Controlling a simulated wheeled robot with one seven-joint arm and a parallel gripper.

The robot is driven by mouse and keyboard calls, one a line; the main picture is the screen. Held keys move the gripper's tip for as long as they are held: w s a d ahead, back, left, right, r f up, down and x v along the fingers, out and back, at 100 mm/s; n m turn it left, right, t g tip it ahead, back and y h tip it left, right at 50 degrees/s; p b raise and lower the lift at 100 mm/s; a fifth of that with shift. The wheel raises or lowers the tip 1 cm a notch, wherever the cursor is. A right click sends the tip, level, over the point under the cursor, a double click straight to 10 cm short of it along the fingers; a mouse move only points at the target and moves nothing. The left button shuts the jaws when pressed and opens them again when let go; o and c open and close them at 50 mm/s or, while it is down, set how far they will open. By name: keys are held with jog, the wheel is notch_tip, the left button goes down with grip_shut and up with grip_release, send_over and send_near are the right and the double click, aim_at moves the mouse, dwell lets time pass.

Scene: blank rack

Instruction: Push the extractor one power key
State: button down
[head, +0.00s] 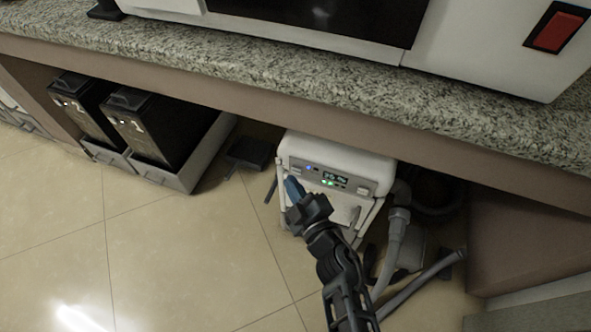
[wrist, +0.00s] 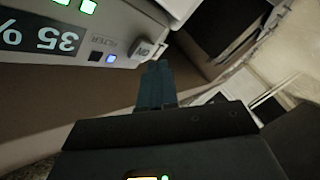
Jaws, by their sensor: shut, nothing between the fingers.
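The extractor (head: 335,158) is a white box on the floor under the bench, with a lit front panel. The wrist view shows its panel (wrist: 85,25) upside down, with a "35 %" display (wrist: 40,40), a lit blue light (wrist: 111,58) and green lights. A small grey key (wrist: 143,48) with unclear marking sits at the panel's end, beside the blue light; it looks like the power key. My gripper (head: 293,188) is shut and empty in front of the panel's left end. Its blue fingertips (wrist: 155,72) are very close to the key; I cannot tell whether they touch.
The granite bench (head: 300,75) overhangs the extractor. A grey hose (head: 395,240) runs down at its right. Black bins (head: 145,125) in a light tray stand at the left. The tiled floor (head: 190,250) at the front left is clear.

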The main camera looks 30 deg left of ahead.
jog(key=s, duration=0.2)
jog(key=s+d+p, duration=0.1)
jog(key=s, duration=0.2)
jog(key=shift+s+d, duration=0.15)
jog(key=shift+s, duration=0.2)
